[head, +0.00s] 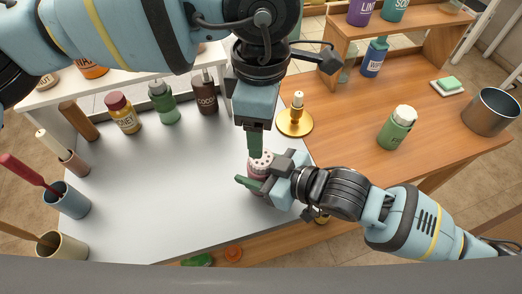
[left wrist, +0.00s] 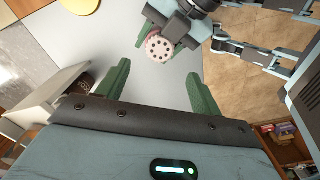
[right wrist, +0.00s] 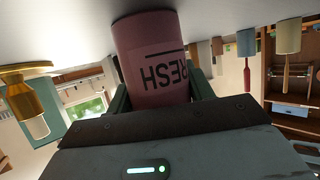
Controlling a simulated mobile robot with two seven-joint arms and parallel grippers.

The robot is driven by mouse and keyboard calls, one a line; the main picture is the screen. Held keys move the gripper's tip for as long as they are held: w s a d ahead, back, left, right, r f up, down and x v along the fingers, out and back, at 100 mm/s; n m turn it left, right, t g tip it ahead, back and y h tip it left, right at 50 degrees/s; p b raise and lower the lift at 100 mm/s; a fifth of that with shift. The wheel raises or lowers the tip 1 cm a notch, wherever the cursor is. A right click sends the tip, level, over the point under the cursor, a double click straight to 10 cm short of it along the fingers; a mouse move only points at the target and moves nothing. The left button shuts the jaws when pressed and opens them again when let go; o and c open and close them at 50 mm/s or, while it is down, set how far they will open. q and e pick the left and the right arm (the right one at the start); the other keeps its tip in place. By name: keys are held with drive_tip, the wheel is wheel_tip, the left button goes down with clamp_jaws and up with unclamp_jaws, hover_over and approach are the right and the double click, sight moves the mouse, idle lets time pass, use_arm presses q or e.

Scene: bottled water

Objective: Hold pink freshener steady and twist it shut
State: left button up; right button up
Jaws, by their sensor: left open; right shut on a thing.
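The pink freshener (head: 262,163) stands on the grey-white table top, its pale lid with dark holes facing up. In the left wrist view its round lid (left wrist: 159,47) shows beyond my open fingers. My right gripper (head: 258,183) is shut on the freshener's body from the side; in the right wrist view the pink body (right wrist: 152,60) with dark lettering sits between the fingers. My left gripper (head: 255,140) points down above the lid. In the left wrist view the left gripper (left wrist: 158,85) is open, with nothing between its fingers.
A gold candle holder (head: 294,121) stands close behind right of the freshener. Several bottles, among them a yellow one (head: 123,113), line the back left. Cups with tools, such as a blue cup (head: 70,201), stand at the left edge. The left middle of the table is clear.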

sight(261, 161)
use_arm(q)
wheel_tip(261, 161, down, 9)
drive_tip(key=shift+r, duration=0.1)
idle(0.3)
drive_tip(key=c, duration=1)
drive_tip(key=m, duration=0.4)
drive_tip(key=shift+m, duration=0.3)
drive_tip(key=shift+d+m, duration=0.1)
drive_tip(key=shift+m, duration=1.9)
